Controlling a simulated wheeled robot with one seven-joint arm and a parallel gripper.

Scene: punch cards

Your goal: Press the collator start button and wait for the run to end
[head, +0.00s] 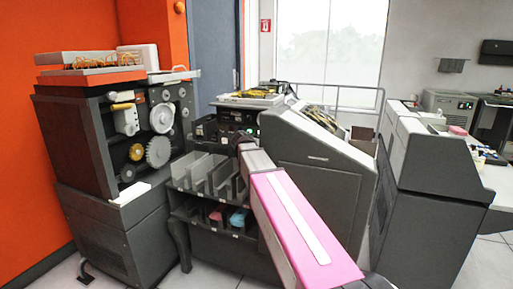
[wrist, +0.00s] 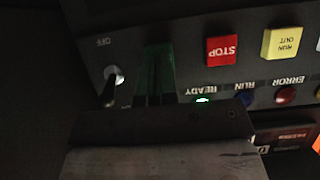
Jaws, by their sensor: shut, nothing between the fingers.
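In the wrist view the collator's control panel (wrist: 190,22) appears upside down and close. A dark green patch (wrist: 156,62), where the start button would sit, lies left of the red STOP button (wrist: 222,50); no lettering shows on it. My gripper (wrist: 155,102) is shut and empty, its tip over the patch's lower end; I cannot tell whether it touches or the button is pressed. The READY lamp (wrist: 203,100) glows green. The blue RUN lamp (wrist: 244,98) looks dim. In the head view my arm hides most of the panel.
A toggle switch (wrist: 112,85) marked OFF is left of the green patch. The yellow RUN OUT button (wrist: 283,42) and red ERROR lamp (wrist: 286,95) are to the right. Card pockets (head: 205,175) stand left of my arm, a large grey cabinet (head: 318,170) right.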

